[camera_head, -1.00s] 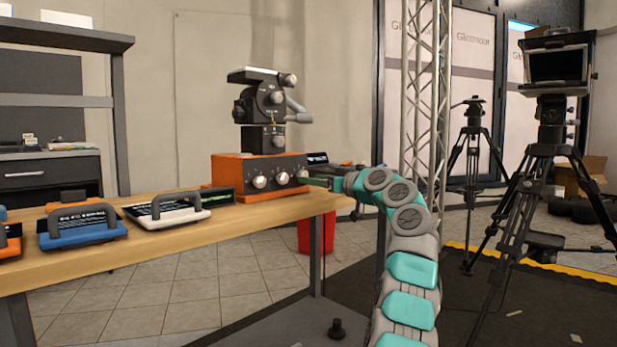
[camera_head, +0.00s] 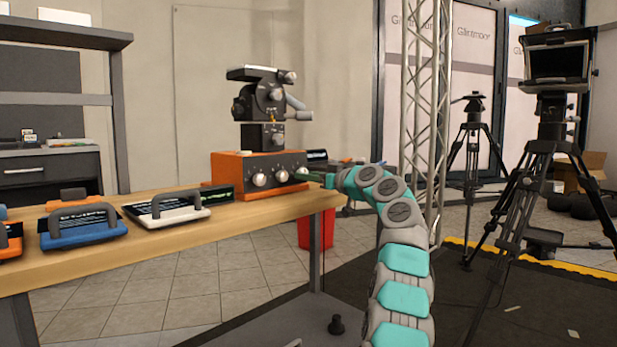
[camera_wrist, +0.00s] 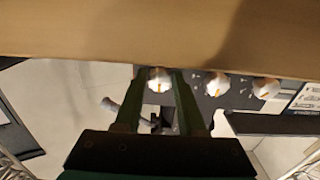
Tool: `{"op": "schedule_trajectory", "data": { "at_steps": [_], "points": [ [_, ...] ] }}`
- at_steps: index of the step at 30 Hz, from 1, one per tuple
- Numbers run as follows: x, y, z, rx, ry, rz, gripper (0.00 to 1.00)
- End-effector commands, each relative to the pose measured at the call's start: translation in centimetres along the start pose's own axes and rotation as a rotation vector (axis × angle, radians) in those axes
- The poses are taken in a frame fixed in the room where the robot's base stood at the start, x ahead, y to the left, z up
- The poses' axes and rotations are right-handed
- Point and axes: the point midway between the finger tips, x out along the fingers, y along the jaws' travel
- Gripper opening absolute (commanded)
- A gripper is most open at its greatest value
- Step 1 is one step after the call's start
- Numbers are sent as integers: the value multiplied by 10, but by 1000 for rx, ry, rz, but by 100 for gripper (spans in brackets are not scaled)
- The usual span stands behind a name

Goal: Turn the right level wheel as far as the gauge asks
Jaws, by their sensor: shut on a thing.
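An orange box (camera_head: 262,188) with a dark front panel stands at the right end of the wooden table. Its front bears three silver wheels. The right wheel (camera_head: 301,173) is at the panel's right end; in the wrist view the right wheel (camera_wrist: 160,82) shows at the left of the row, with an orange mark on its face. My gripper (camera_wrist: 160,78) is shut on it, one finger on each side. The middle wheel (camera_wrist: 215,86) and left wheel (camera_wrist: 266,89) are untouched by it. I cannot make out a gauge reading.
A dark camera head (camera_head: 264,105) stands on the orange box. A truss (camera_head: 425,100) and tripods stand at the right. A red bin (camera_head: 316,230) is below the table.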

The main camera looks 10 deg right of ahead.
Motion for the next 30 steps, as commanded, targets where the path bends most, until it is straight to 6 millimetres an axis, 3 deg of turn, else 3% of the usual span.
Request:
{"op": "schedule_trajectory", "data": {
  "at_steps": [7, 20, 30],
  "points": [
    [0, 0, 0, 0, 0, 0, 0],
    [0, 0, 0, 37, 0, -1, 0],
    [-1, -3, -3, 254, 1, -3, 0]
  ]
}}
